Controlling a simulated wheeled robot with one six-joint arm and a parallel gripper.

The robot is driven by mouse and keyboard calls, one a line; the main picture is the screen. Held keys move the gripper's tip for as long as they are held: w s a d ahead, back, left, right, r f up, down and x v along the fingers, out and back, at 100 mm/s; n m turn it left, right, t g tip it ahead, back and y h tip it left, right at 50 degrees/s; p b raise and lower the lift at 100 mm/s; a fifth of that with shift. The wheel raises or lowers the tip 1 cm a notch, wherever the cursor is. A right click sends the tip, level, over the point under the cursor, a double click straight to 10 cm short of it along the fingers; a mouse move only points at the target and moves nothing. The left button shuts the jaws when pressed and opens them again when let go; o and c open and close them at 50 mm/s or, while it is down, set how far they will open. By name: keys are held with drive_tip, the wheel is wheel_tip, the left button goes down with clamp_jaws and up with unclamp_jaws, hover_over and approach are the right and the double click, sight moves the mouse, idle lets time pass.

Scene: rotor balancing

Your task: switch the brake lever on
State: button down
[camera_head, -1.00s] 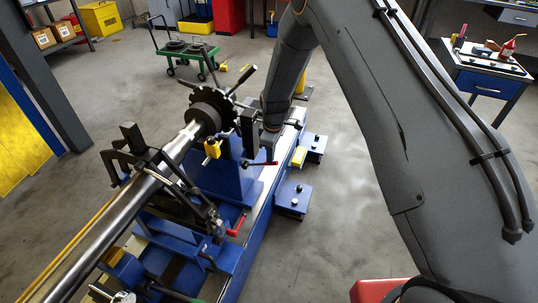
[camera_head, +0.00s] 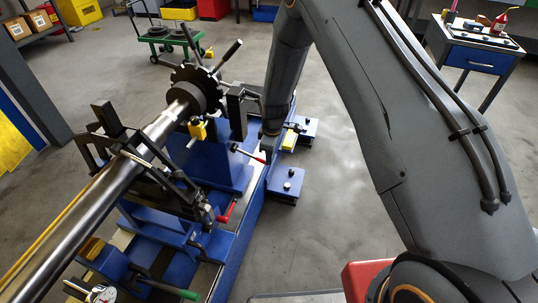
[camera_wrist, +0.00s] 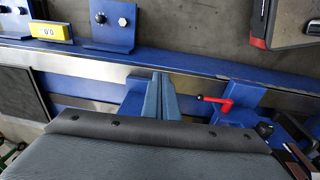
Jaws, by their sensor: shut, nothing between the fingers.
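A red lever (camera_wrist: 215,102) sits on a blue block on the machine's rail in the wrist view, right of my gripper. In the head view, a red handle (camera_head: 227,212) shows low on the machine's near side, and a thin lever with a red tip (camera_head: 250,155) is higher up, close to the end of my arm. I cannot tell which of these is the brake lever. My gripper (camera_wrist: 161,78) is shut and empty, its grey-blue fingers together over the rail and apart from the red lever. In the head view my own arm hides the fingers.
A long steel shaft (camera_head: 95,205) with a toothed disc (camera_head: 198,90) lies across the blue stand. Blue foot plates (camera_head: 286,184) stick out on the right. A yellow readout box (camera_wrist: 49,31) sits beside the rail. Grey floor is free to the machine's right.

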drive_tip(key=shift+f, duration=0.55)
drive_tip(key=shift+s+f, duration=0.15)
drive_tip(key=s+d+r+p, duration=0.1)
drive_tip(key=s+d+r, duration=0.3)
drive_tip(key=d+r, duration=0.4)
drive_tip(key=shift+s+d+r, duration=0.15)
drive_tip(key=shift+d+r, duration=0.15)
drive_tip(key=shift+r, duration=0.65)
